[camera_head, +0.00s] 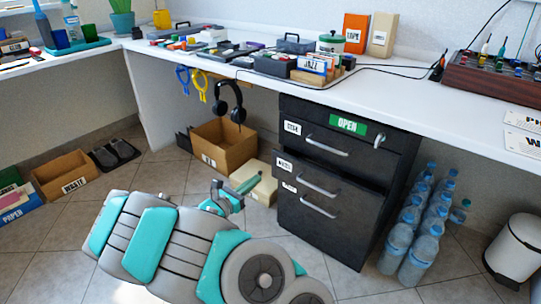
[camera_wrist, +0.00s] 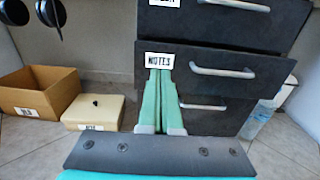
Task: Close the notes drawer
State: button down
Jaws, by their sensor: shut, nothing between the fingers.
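The dark cabinet (camera_head: 340,240) stands under the desk. Its notes drawer (camera_head: 325,181) is the middle one, with a silver bar handle; in the head view its front sticks out a little beyond the drawer above. In the wrist view the notes drawer (camera_wrist: 230,88) carries a "NOTES" label (camera_wrist: 159,61) at its left end. My gripper (camera_wrist: 160,73) has its two green fingers together and empty, tips just below the label and left of the handle. I cannot tell whether they touch the front. In the head view my gripper (camera_head: 253,181) is left of the cabinet.
The top drawer has a green "OPEN" sign (camera_head: 348,125). A cardboard box (camera_head: 222,142) and a cream box (camera_head: 262,190) stand left of the cabinet. Several water bottles (camera_head: 412,240) stand to its right, near a white bin (camera_head: 515,250). Headphones (camera_head: 232,103) hang under the desk.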

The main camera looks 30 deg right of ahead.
send_near(285, 157)
jog(key=x, duration=0.5)
jog(key=shift+d+f, duration=0.15)
jog(key=shift+w+d, duration=0.35)
jog(key=shift+d, duration=0.3)
jog(key=x, duration=0.4)
jog(key=shift+d, duration=0.15)
jog(key=shift+w+d, duration=0.1)
jog(key=shift+w, duration=0.1)
